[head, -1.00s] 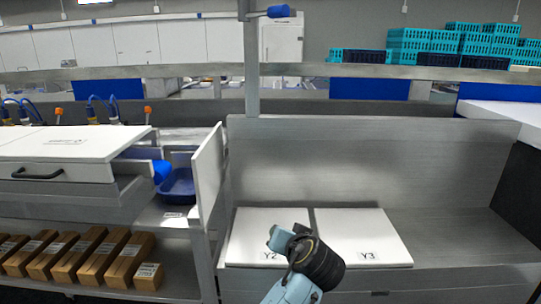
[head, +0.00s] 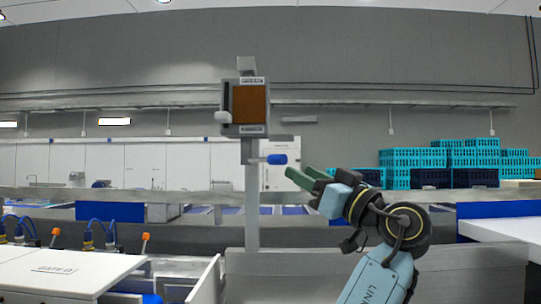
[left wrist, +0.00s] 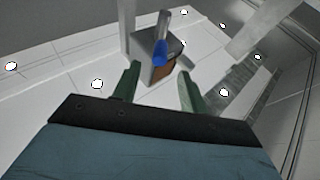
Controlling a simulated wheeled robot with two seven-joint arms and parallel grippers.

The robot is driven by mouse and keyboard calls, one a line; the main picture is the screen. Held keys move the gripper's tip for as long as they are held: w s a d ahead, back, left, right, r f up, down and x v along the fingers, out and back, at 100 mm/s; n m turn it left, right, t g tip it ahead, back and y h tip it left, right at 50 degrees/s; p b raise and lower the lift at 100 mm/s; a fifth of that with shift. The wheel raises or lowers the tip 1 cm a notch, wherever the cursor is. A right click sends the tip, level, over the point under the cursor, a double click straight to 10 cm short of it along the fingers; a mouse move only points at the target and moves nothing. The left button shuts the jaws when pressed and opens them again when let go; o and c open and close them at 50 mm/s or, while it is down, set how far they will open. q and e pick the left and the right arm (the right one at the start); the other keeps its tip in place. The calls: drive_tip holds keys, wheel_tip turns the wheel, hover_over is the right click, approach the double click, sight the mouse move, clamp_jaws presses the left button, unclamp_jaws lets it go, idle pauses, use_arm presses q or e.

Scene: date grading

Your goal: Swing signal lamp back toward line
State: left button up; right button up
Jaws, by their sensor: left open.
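The signal lamp (head: 251,104) is a grey box with a brown-orange panel, on top of an upright grey post (head: 252,205). A blue-tipped handle (head: 275,159) sticks out to the right of the post, below the box. My left gripper (head: 305,180) has green fingers and is to the right of the post, a little lower than the handle, apart from it. In the left wrist view its fingers (left wrist: 160,78) are open and empty. The blue handle (left wrist: 160,52) and the lamp's box (left wrist: 146,42) show beyond and between them. My right gripper is out of view.
A white-topped cabinet (head: 60,272) stands at the lower left, near blue hoses and orange knobs. A long metal rail (head: 130,196) crosses behind the post. Turquoise crates (head: 410,160) are stacked at the back right. The air around the handle is clear.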

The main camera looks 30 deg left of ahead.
sight(270, 157)
use_arm(q)
drive_tip(key=p+x, duration=0.3)
drive_tip(key=x, duration=0.8)
drive_tip(key=shift+w, duration=0.1)
drive_tip(key=shift+f, duration=0.1)
clamp_jaws()
